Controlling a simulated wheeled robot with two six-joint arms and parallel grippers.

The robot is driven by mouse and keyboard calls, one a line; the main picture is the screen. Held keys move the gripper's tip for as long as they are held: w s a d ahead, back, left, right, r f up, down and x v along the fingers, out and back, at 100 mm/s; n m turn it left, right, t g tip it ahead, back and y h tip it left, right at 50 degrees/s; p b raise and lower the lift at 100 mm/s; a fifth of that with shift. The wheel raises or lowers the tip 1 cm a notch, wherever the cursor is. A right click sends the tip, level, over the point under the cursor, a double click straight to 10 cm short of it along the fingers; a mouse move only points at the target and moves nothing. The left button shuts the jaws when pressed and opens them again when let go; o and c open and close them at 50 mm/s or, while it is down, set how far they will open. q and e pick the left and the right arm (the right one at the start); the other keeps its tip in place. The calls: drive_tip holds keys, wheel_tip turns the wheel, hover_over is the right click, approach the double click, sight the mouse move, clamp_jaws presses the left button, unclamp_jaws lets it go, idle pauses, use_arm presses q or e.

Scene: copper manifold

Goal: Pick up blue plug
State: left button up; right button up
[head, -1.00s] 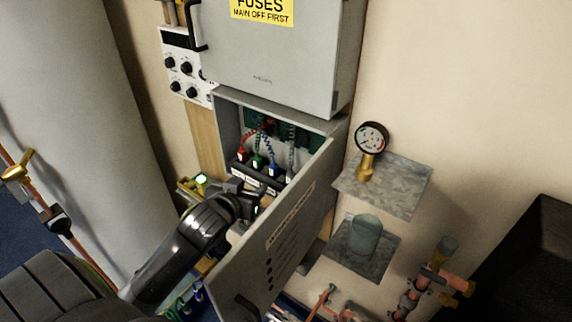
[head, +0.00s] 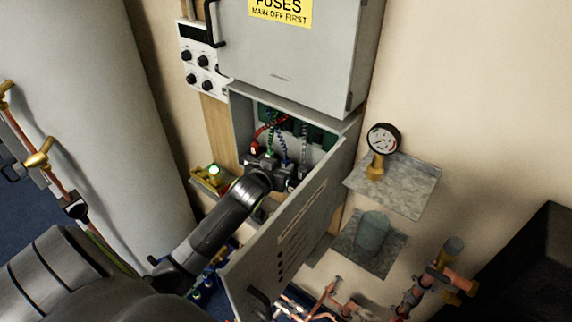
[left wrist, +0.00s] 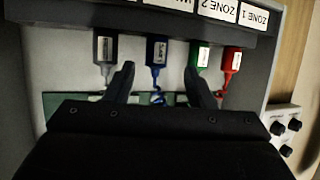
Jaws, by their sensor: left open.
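The blue plug (left wrist: 156,50) hangs in a row with a grey, a green and a red plug below a labelled strip in the left wrist view. My left gripper (left wrist: 161,82) is open, with one finger on each side of the blue plug's column, and visible gaps separate the fingers from the plug. The fingertips are near the plug's cable end. In the head view my left gripper (head: 272,172) reaches into the open grey box and mostly hides the plugs; the blue cable shows above it. My right gripper is not seen.
The box's open door (head: 290,235) stands close to the right of my left arm. The red plug (left wrist: 232,62) and green plug (left wrist: 201,58) are beside the blue one. A gauge (head: 382,139) on a metal shelf and copper pipes are farther right.

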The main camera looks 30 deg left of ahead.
sight(284, 163)
use_arm(q)
drive_tip(key=shift+w+p, duration=0.35)
drive_tip(key=shift+w, duration=0.15)
drive_tip(key=p+x, duration=0.1)
drive_tip(key=x, duration=0.2)
drive_tip(key=shift+d+f, duration=0.1)
drive_tip(key=shift+d, duration=0.1)
drive_tip(key=shift+w+a+f, duration=0.15)
drive_tip(key=shift+w+f, duration=0.2)
drive_tip(key=shift+w, duration=0.2)
drive_tip(key=shift+c, duration=0.3)
drive_tip(key=c, duration=1)
